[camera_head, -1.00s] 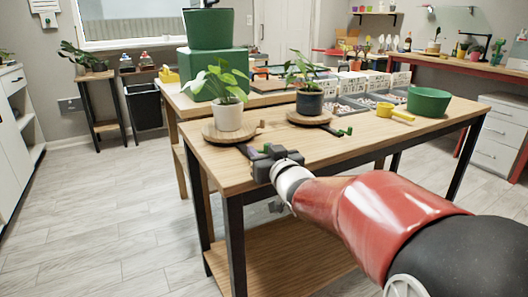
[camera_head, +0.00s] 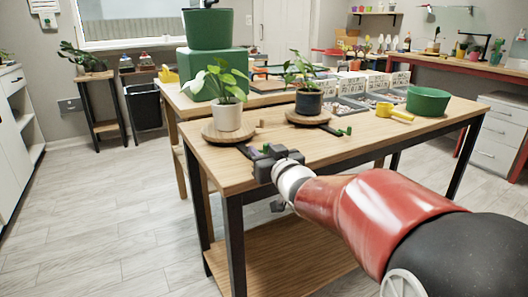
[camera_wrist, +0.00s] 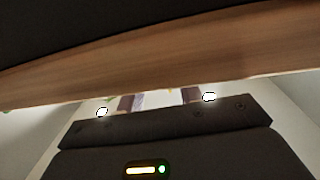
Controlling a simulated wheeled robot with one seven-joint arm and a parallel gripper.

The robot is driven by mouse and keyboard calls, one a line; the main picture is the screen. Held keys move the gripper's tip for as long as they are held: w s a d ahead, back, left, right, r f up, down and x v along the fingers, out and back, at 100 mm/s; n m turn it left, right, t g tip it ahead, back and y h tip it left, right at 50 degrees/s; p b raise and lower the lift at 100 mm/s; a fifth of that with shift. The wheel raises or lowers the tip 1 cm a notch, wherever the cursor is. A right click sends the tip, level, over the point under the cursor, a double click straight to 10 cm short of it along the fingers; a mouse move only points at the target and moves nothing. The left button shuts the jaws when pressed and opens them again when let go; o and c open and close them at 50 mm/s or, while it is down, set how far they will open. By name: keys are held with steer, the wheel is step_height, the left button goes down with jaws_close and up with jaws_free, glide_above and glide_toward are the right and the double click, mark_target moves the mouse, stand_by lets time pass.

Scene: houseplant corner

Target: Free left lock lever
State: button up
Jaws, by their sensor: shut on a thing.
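The left turntable (camera_head: 208,134) is a round wooden disc on the table, bearing a white pot with a leafy plant (camera_head: 228,114). A dark bracket (camera_head: 244,149) reaches from under it toward the table's front edge. My gripper (camera_head: 263,155) is at that bracket's end, shut on the left lock lever (camera_head: 266,147). Only a small green bit of the lever shows; the gripper hides the rest. In the wrist view the two fingers (camera_wrist: 161,99) show at the far edge of my dark gripper body, and the lever cannot be made out.
The right turntable (camera_head: 309,118) bears a dark pot and has its own green lever (camera_head: 344,132). A yellow scoop (camera_head: 394,112) and a green bowl (camera_head: 428,102) stand farther right. The table's wooden front (camera_wrist: 160,62) runs close across the wrist view.

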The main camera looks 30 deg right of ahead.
steer(key=shift+w+d+r+y, duration=0.1)
steer(key=shift+r+y, duration=0.1)
steer(key=shift+y, duration=0.1)
steer(key=shift+w+d+f+n+g+y, duration=0.1)
steer(key=shift+w+d+n+y, duration=0.1)
steer(key=shift+n+y, duration=0.6)
steer(key=shift+w+d+r+n+g+y, duration=0.15)
steer(key=shift+n+y, duration=0.3)
steer(key=shift+y, duration=0.55)
steer(key=shift+w+d+f+n+g+y, duration=0.1)
steer(key=shift+d+f+n+y, duration=0.1)
steer(key=shift+n+y, duration=0.6)
steer(key=shift+w+d+n+g+y, duration=0.15)
steer(key=shift+n+g+y, duration=0.35)
steer(key=shift+y, duration=0.5)
steer(key=shift+w+a+n+g+y, duration=0.15)
steer(key=shift+n+g+y, duration=0.1)
steer(key=shift+n+y, duration=0.6)
steer(key=shift+d+y, duration=0.1)
steer(key=shift+y, duration=0.15)
steer(key=o, duration=1)
steer(key=shift+w, duration=0.1)
